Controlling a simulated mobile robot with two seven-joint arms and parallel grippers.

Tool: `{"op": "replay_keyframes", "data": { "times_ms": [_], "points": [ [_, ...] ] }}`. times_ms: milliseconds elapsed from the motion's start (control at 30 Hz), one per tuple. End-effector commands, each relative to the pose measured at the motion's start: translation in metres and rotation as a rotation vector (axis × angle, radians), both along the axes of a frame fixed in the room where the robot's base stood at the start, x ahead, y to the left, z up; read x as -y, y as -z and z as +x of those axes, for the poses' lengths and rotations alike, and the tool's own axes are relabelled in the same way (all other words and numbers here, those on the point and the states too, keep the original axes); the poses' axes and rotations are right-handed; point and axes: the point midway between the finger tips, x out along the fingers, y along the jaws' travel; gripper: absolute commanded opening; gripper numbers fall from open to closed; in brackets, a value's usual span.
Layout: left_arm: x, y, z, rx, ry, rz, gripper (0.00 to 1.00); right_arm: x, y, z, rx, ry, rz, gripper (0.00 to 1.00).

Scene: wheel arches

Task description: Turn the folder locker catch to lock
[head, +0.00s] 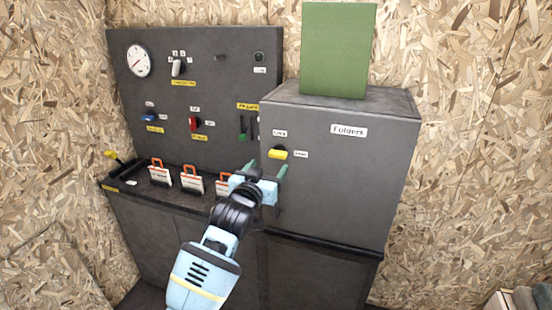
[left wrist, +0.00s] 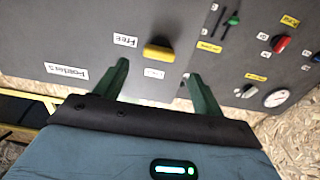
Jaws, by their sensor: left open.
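The folder locker (head: 345,190) is a dark grey cabinet labelled "Folders" (head: 349,131). Its yellow catch (head: 278,153) is on the upper left of its front and lies roughly level, its right end towards the "Free" label (head: 301,154). A second label (head: 280,133), apparently "Lock", sits above it. My left gripper (head: 266,168) is open and empty, just below and in front of the catch. In the left wrist view the yellow catch (left wrist: 158,52) shows beyond and between the two green fingers, apart from them. My right gripper is not in view.
A green box (head: 338,50) stands on the locker. To the left is a dark panel (head: 200,80) with a gauge (head: 138,60), a red knob (head: 194,124) and other controls. Several orange-handled tags (head: 160,174) stand on the ledge below. Chipboard walls surround it.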

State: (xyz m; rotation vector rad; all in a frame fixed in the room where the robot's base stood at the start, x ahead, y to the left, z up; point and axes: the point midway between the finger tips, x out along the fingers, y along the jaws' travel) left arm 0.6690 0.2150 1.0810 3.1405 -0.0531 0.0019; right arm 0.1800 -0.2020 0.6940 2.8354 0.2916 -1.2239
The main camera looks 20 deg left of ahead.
Motion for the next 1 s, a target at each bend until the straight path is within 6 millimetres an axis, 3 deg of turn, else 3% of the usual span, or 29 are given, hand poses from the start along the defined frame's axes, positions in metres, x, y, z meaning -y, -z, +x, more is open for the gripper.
{"op": "replay_keyframes", "data": {
  "times_ms": [500,1000],
  "points": [
    [0.003,0.002,0.061,-0.002,0.001,0.000,0.69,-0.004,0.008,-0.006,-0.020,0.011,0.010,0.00],
    [0.003,0.000,0.070,0.000,0.001,0.000,0.68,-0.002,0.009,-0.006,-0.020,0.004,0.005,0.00]
  ]
}}
